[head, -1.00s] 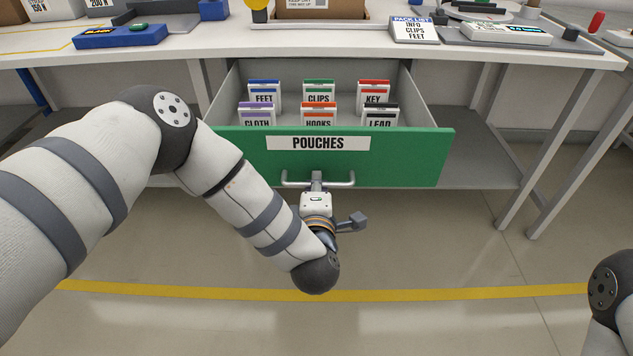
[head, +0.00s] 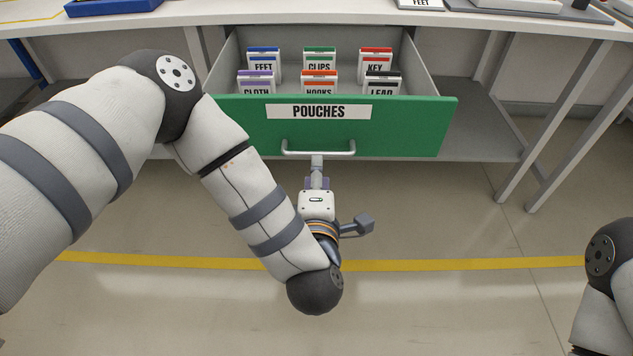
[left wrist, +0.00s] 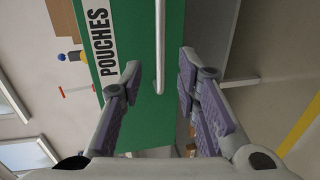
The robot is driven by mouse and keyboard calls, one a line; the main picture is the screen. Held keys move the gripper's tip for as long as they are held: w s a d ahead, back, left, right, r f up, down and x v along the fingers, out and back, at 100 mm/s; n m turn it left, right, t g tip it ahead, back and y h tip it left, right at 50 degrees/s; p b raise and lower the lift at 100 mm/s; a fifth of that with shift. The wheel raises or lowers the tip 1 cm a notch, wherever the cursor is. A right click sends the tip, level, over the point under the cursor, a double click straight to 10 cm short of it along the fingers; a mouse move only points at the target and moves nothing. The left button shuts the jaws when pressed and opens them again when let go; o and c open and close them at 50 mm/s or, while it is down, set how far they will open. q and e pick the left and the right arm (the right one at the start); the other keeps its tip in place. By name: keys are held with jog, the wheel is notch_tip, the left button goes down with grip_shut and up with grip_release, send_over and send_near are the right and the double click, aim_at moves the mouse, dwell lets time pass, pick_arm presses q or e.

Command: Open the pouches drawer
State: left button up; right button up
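The green-fronted drawer (head: 410,125), labelled POUCHES (head: 318,111), stands pulled out from under the workbench. Several labelled pouches sit inside, among them CLIPS (head: 319,64) and HOOKS (head: 319,85). Its metal handle (head: 290,150) is on the front. My left gripper (head: 317,165) is just in front of the handle. In the left wrist view the fingers of my left gripper (left wrist: 160,75) are spread apart and empty, with the handle bar (left wrist: 160,30) ahead, lined up between them. My right gripper is out of view; only part of that arm shows at the right edge.
The white bench top (head: 300,18) lies above the drawer, with a blue tray (head: 115,6) at the top left. Grey bench legs (head: 560,130) stand right of the drawer. The floor in front is clear, crossed by a yellow line (head: 460,265).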

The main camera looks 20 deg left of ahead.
pick_arm(q)
jog(key=v, duration=0.4)
jog(key=s+a+f+m+g+h+p, duration=0.2)
jog(key=s+f+m+g+h+p, duration=0.25)
jog(key=s+f+m+g, duration=0.65)
jog(key=s+a+m+g, duration=0.3)
jog(key=s+a+m, duration=0.1)
jog(key=s, duration=1)
jog(key=s+a+m+g+p, duration=0.1)
jog(key=s+a+m+g, duration=0.2)
jog(key=s, duration=1)
jog(key=a+m, duration=0.2)
jog(key=shift+s+f+m+g, duration=0.3)
jog(key=shift+s+m, duration=0.1)
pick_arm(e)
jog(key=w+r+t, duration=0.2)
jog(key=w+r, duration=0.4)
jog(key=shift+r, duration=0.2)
